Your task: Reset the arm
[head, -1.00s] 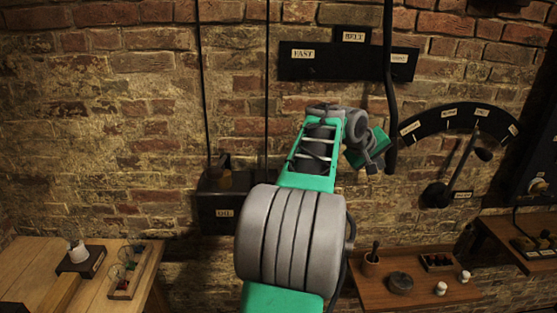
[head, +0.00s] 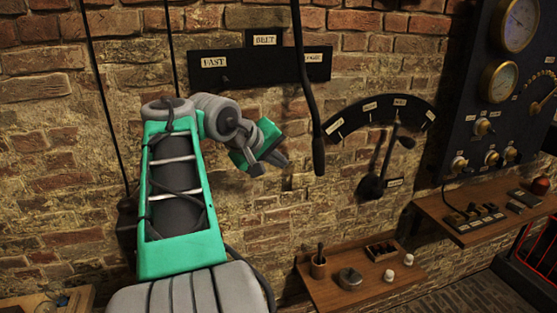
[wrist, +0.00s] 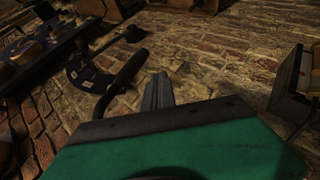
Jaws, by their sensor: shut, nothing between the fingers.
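My gripper (head: 274,164) is at the end of my green and grey arm, left of the middle in the head view. It is in front of the brick wall, a little left of the hanging black lever's lower end (head: 318,160). In the wrist view its fingers (wrist: 158,92) are together and hold nothing. The arm is raised and bent, with the gripper pointing to the right and slightly down.
A black sign board (head: 258,65) is on the wall. A dial with a lever (head: 380,120) is right of my gripper. A gauge panel (head: 500,80) stands at the far right. Wooden shelves (head: 350,292) hold small items below. Part of a wooden table (head: 20,304) shows at lower left.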

